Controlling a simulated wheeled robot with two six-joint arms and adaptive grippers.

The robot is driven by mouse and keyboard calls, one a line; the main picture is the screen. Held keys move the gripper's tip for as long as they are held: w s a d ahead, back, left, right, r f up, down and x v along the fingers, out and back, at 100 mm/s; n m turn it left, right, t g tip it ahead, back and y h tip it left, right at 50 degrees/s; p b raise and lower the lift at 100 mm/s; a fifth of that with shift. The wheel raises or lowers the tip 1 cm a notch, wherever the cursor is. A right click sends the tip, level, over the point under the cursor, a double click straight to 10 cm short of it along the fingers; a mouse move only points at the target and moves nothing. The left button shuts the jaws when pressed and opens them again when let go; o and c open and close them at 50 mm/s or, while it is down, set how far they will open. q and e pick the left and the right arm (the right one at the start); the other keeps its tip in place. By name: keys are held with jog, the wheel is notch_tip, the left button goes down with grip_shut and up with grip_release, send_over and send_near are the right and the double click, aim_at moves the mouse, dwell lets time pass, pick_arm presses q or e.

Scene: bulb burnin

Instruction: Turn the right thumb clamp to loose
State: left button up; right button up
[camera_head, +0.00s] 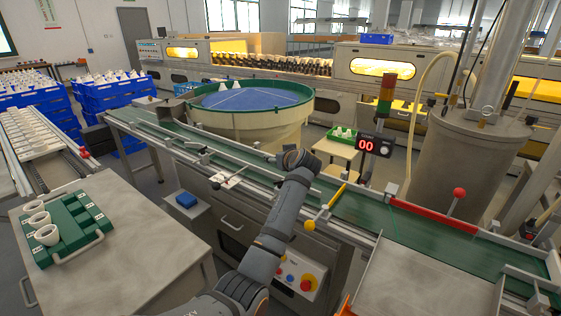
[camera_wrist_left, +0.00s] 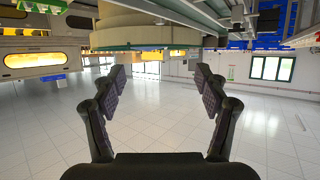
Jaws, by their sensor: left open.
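My left arm reaches up from the bottom of the head view, and its wrist end is over the green conveyor (camera_head: 375,213). The gripper itself cannot be made out there. In the left wrist view my left gripper (camera_wrist_left: 160,88) is open and empty, with nothing between its fingers. The right thumb clamp cannot be identified for sure. A yellow bar with a round yellow knob (camera_head: 310,225) sits at the conveyor's near rail, right of my arm. A small pale fitting (camera_head: 227,181) sits on the near rail left of my arm. My right gripper is not in view.
A red-knobbed lever (camera_head: 459,193) and a red bar (camera_head: 432,216) stand along the conveyor at right. A round blue-topped table (camera_head: 250,98) is behind it. A green tray (camera_head: 72,243) holds white cups at left.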

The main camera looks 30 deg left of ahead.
pick_arm(q)
jog(key=shift+m, duration=0.3)
jog(key=s+d+f+m+p, duration=0.15)
jog(key=m+p, duration=0.25)
jog(key=m, duration=0.5)
jog(key=m+p, duration=0.8)
jog(key=m, duration=1.8)
send_near(280, 181)
jog(key=b+x, duration=0.2)
jog(key=x, duration=0.8)
jog(key=shift+w+a+f, duration=0.1)
jog(key=shift+w+f, duration=0.05)
jog(key=shift+w, duration=0.15)
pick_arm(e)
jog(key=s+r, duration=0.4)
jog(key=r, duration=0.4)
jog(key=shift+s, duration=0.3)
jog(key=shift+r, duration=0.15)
